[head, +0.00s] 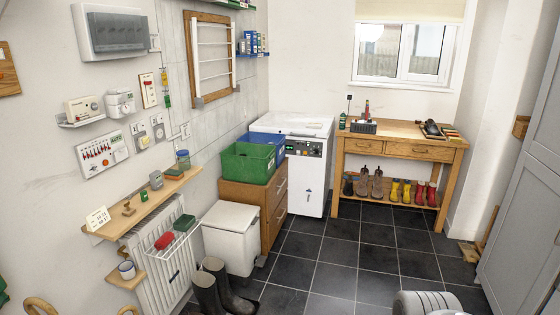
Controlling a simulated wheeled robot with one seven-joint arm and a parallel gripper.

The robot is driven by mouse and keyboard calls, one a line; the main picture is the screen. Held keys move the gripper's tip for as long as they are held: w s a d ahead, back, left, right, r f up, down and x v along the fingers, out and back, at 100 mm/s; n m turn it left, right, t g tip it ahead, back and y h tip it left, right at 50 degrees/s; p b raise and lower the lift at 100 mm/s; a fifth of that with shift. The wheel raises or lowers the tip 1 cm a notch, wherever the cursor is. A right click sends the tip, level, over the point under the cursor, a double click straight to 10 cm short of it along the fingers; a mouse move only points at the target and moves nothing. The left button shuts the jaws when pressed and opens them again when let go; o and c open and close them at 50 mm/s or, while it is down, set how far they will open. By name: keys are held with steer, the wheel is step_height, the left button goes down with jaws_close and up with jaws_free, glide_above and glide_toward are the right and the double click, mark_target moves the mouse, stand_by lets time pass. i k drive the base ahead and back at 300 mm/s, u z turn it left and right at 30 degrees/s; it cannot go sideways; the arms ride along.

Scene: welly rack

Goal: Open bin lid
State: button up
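A white bin (229,246) stands on the floor left of the middle, between the radiator and a wooden drawer unit. Its flat white lid (231,219) lies shut on top. The bin's front and part of its side show. A small dark part shows at its foot on the right, perhaps a pedal. My gripper is not in view.
Black wellies (226,287) stand in front of the bin. A radiator (161,262) with a wire rack is at its left. A wooden drawer unit (247,205) bears a green crate (248,163). Dark floor tiles (330,262) are clear to the right.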

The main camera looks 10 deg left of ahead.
mark_target(237, 218)
steer(key=u, duration=0.35)
steer(key=i, duration=0.9)
steer(key=z, duration=0.9)
steer(key=i, duration=2.05)
steer(key=u, duration=3.2)
